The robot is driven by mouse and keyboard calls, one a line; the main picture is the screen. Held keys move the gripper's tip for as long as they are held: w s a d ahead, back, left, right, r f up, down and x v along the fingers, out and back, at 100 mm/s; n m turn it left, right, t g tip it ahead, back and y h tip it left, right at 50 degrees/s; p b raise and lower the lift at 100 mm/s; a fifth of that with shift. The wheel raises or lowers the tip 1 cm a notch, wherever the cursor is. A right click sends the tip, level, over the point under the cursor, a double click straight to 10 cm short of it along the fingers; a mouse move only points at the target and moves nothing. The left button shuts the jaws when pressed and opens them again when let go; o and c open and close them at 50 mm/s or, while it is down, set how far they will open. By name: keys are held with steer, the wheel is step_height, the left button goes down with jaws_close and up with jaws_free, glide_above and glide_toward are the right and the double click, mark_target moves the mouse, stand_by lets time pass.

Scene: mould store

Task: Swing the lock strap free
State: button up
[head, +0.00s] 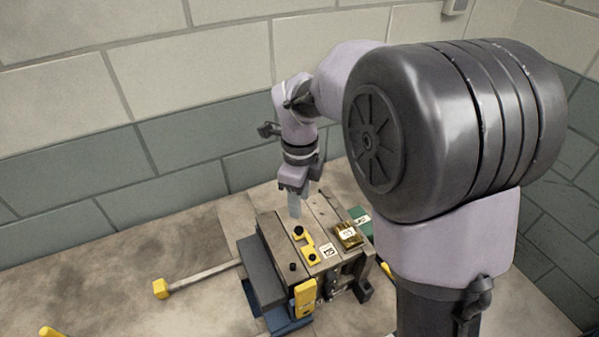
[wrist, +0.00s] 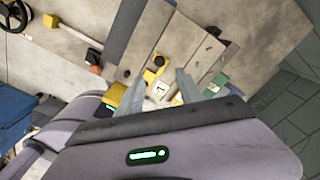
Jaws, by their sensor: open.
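The lock strap (head: 306,244) is a bent yellow piece on top of the grey steel mould (head: 275,236), with a black knob at its far end and another dark round head near its near end. My gripper (head: 295,212) points down above the mould's far part, just behind the strap. In the wrist view my gripper (wrist: 203,72) has its two fingers apart with nothing between them. I cannot tell the exact height above the mould.
A brass-coloured block (head: 348,236) and a green box (head: 361,221) sit right of the strap. A yellow labelled piece (head: 305,298) is on the mould's front side. A yellow-ended bar (head: 160,289) lies left on the bench. A block wall stands behind.

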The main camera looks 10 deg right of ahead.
step_height(320, 180, up, 8)
steer(key=p, duration=0.1)
steer(key=shift+f+p, duration=0.15)
steer(key=shift+p, duration=0.2)
steer(key=s+d+f+n+t+y+b, duration=0.1)
steer(key=s+n+t+b, duration=0.2)
steer(key=s+n, duration=0.6)
steer(key=s+f+n+t+y+b, duration=0.1)
steer(key=s+n+b, duration=0.4)
steer(key=s+n, duration=0.5)
steer(key=shift+s+d+f+n+t, duration=0.3)
steer(key=shift+s+d+t, duration=0.1)
steer(key=shift+s+t, duration=0.5)
